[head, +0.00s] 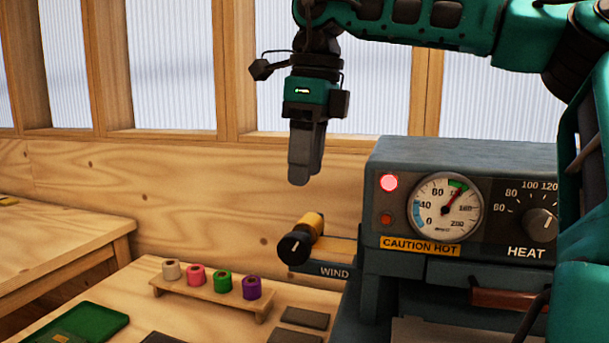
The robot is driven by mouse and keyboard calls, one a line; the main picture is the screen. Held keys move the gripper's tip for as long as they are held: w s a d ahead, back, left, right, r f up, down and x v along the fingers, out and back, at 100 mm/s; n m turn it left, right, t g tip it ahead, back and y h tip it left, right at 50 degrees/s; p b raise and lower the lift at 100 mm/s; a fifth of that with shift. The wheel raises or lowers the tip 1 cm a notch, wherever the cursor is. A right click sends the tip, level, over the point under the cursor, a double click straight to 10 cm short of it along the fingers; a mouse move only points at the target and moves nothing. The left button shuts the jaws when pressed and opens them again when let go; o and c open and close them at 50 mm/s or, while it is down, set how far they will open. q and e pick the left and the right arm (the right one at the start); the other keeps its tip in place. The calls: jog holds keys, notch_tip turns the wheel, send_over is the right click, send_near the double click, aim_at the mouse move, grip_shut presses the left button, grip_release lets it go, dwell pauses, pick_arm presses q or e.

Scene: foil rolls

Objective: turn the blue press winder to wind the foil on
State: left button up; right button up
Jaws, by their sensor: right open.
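The blue-grey press (400,165) stands at the right, partly hidden behind my right arm. Its winder (295,248) is a black knob with a white pointer line, on the press's left side by the WIND label (334,272). A gold foil roll (312,222) sits just behind the knob. My right gripper (301,180) points down above the winder and foil roll, apart from both. It is open and empty, seen side-on with its fingers overlapping. My left gripper is not in view.
The press has a lit red lamp (389,183), a gauge (447,207) and a CAUTION HOT label (419,245).

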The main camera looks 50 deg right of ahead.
jog(key=shift+r, duration=0.15)
jog(key=g+h+p, duration=0.3)
jog(key=g+p, duration=0.2)
jog(key=p, duration=0.1)
send_near(293, 234)
jog(key=b+x, duration=0.1)
jog(key=x, duration=0.9)
jog(key=shift+s+d, duration=0.1)
